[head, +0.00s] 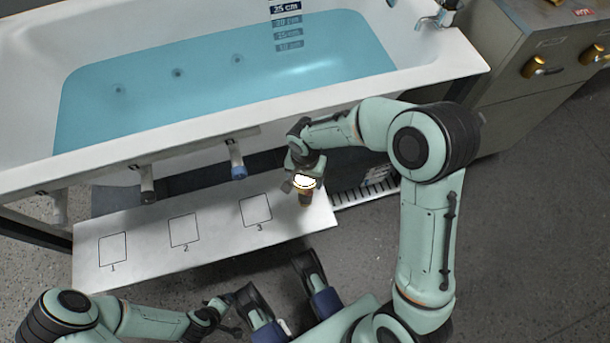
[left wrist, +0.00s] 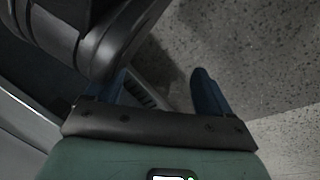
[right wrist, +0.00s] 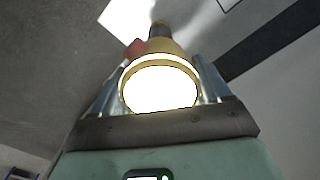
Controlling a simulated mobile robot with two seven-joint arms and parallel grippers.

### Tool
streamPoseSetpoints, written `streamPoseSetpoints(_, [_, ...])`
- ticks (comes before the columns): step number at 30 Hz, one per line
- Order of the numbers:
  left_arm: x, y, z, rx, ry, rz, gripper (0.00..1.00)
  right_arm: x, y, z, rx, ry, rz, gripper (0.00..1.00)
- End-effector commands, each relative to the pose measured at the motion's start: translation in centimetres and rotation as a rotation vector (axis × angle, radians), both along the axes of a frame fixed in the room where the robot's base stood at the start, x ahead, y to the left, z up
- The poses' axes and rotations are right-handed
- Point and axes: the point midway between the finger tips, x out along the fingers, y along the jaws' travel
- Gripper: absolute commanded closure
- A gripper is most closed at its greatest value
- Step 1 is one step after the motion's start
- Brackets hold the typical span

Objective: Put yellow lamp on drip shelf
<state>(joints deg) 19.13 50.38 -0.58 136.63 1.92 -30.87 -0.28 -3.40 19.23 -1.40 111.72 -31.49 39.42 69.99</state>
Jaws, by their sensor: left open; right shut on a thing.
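The yellow lamp (head: 306,198) is in my right gripper (head: 304,183), over the right end of a white shelf (head: 215,210) below the tub. Its lit face points up towards the head camera. In the right wrist view the lamp (right wrist: 160,62) sits between the fingers, its bright round face near the camera and its narrow end away from it, over the white surface. I cannot tell whether its narrow end touches the shelf. My left gripper (head: 230,316) is open and empty, low in the head view; its fingers (left wrist: 158,88) show over the floor in the left wrist view.
The shelf has squares marked 1, 2 and 3, all empty. A slatted grate (head: 358,198) lies right of it. The water-filled bathtub (head: 225,130) stands behind; fittings with dark and blue ends (head: 238,172) hang from its front. A cabinet (head: 510,80) stands at right.

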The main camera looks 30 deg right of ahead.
Motion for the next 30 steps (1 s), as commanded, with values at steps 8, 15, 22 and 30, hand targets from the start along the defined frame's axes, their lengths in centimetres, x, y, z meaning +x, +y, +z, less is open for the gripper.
streamPoseSetpoints(8, [-0.1,0.0,-0.1,-0.001,0.003,0.0,0.18,0.0,0.0,0.0,0.0,0.0,0.0,0.0])
streamPoseSetpoints(15, [0.9,-0.2,1.0,0.001,-0.031,-0.002,0.18,0.0,0.0,1.5,0.0,-0.003,0.001,0.0])
streamPoseSetpoints(22, [3.8,-0.6,3.9,0.006,-0.129,-0.006,0.18,0.1,0.0,6.6,0.0,-0.006,0.001,0.0])
streamPoseSetpoints(30, [2.3,-1.6,5.3,-0.018,-0.095,-0.024,0.18,0.0,0.0,11.2,0.0,-0.001,0.002,0.0])
